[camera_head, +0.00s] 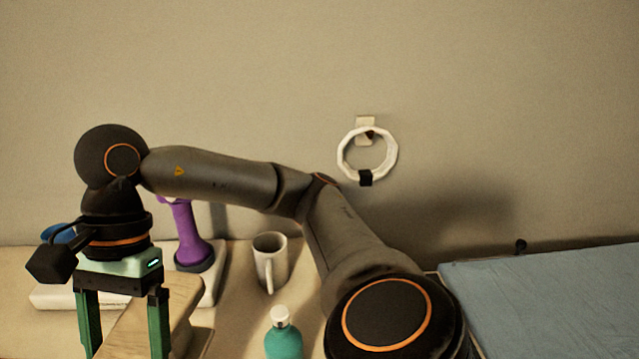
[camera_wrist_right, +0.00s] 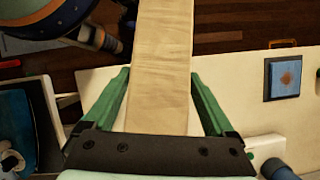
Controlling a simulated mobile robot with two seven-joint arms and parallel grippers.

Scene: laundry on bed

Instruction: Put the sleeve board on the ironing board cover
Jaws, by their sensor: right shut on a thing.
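The sleeve board (camera_head: 183,297) is a pale wooden board at the lower left of the head view. My right gripper (camera_head: 124,335) reaches over it from above, with its green fingers on either side. In the right wrist view the board (camera_wrist_right: 162,55) runs lengthwise between the fingers of the gripper (camera_wrist_right: 160,76), which is shut on it. The flat blue-grey surface (camera_head: 560,295) at the right of the head view looks like the ironing board cover; nothing lies on its visible part. My left gripper is out of view.
A purple handled object (camera_head: 187,235), a grey mug (camera_head: 270,262) and a teal bottle (camera_head: 284,341) with a white cap stand near my right arm. A white ring (camera_head: 343,158) hangs on the wall. The wrist view shows a blue square (camera_wrist_right: 283,77) on a pale surface.

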